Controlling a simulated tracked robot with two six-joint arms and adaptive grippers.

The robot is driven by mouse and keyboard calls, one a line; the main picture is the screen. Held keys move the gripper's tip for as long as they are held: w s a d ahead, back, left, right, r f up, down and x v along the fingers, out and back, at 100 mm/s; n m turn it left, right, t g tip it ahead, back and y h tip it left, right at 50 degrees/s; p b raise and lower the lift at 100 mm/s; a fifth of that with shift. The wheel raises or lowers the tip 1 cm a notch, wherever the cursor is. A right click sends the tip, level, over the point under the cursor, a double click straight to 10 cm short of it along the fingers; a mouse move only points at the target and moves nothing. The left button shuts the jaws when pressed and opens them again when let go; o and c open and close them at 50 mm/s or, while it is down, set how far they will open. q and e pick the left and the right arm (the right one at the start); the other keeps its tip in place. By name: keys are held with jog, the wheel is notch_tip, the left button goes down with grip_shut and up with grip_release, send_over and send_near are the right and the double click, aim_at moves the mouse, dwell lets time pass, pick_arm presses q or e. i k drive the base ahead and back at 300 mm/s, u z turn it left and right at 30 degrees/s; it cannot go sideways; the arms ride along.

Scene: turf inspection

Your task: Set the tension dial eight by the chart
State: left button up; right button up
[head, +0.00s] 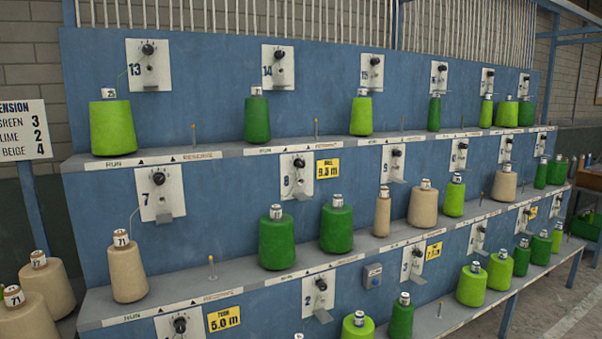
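The tension dial eight is a black knob (299,163) on a white plate (296,185) marked 8, in the middle row of the blue rack. The knob's setting is too small to read. Two dark green cones stand on the shelf below it: one (277,245) below and left of the plate, one (337,230) to its right. The chart (22,130) at the left edge, partly cut off, reads green 3, lime 2, beige 4. Neither of my grippers is in view.
Dial seven (158,179) is to the left, dial nine (396,153) to the right. Several beige cones (45,285) stand at the lower left. Open floor (565,315) shows at the lower right.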

aim_at(300, 164)
jog(key=u, duration=0.25)
jog(key=k, duration=0.1)
jog(key=z, duration=0.9)
jog(key=i, duration=1.5)
jog(key=u, duration=0.7)
